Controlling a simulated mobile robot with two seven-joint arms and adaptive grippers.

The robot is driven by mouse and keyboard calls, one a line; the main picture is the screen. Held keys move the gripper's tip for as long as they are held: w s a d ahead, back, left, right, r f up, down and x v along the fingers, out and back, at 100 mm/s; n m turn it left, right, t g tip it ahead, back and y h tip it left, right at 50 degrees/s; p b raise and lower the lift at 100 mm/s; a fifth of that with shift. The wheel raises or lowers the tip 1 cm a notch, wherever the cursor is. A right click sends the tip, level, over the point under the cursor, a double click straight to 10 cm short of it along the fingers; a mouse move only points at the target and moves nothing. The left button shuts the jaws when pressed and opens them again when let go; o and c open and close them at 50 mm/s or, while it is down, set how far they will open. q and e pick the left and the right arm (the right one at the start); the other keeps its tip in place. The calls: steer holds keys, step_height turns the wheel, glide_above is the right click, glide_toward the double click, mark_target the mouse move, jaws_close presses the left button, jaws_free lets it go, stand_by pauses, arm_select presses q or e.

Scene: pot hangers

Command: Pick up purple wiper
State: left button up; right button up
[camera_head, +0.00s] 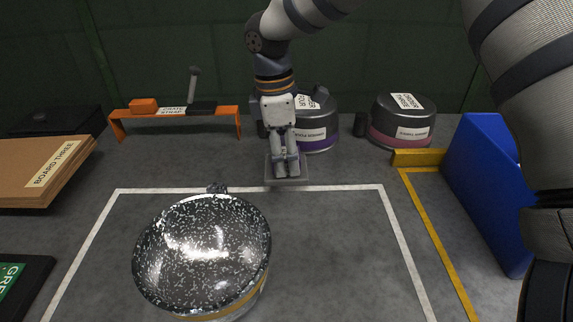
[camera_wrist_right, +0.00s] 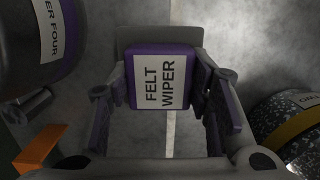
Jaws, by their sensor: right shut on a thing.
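The purple wiper (camera_wrist_right: 193,62) has a white label reading FELT WIPER and shows in the right wrist view between the fingers. A flat grey plate (camera_wrist_right: 160,36) shows behind its purple block. My right gripper (camera_head: 286,170) comes down from above and is shut on the wiper. In the head view only a grey plate (camera_head: 290,182) shows at the fingertips, and the purple block is hidden by the gripper. It is close to the grey surface; I cannot tell whether it touches. My left gripper is not in view.
A speckled pot (camera_head: 205,250) stands inside the white outline. Behind the gripper are a purple-banded pot (camera_head: 318,132) and a pink-banded pot (camera_head: 402,122). An orange rack (camera_head: 175,112) stands at back left, a blue panel (camera_head: 490,185) at right, brown boards (camera_head: 40,170) at left.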

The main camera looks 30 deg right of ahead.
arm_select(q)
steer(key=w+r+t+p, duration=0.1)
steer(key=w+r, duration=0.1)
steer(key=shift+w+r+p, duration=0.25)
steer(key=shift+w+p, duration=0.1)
arm_select(e)
steer(key=s+a+r, duration=0.8)
steer(key=s+r, duration=0.2)
steer(key=s, duration=0.1)
steer(key=shift+s+a, duration=0.15)
steer(key=shift+s, duration=0.05)
